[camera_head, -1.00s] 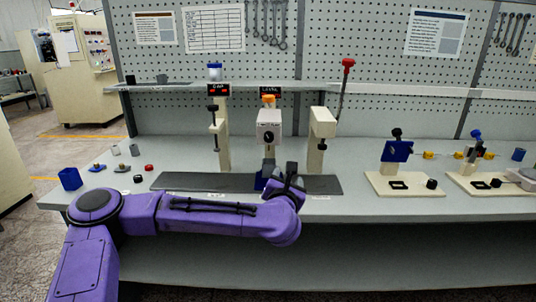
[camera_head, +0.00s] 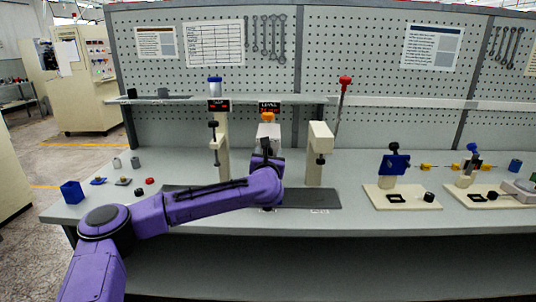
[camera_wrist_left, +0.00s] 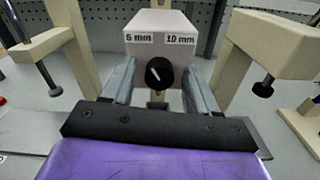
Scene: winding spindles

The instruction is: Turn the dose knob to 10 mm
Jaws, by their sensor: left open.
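The dose knob (camera_wrist_left: 159,72) is a round black knob with a white pointer line, on the front of a pale box (camera_wrist_left: 160,30). The pointer tilts up and to the left, toward the 6 mm side. My left gripper (camera_wrist_left: 158,85) is open, with one finger on each side of the knob in the wrist view; I cannot tell whether they touch it. My right gripper is out of view.
Cream posts with black clamp screws flank the box on the left (camera_head: 222,140) and right (camera_head: 319,150). A red-topped lever (camera_head: 345,82) stands behind. More fixtures (camera_head: 402,196) stand at the right.

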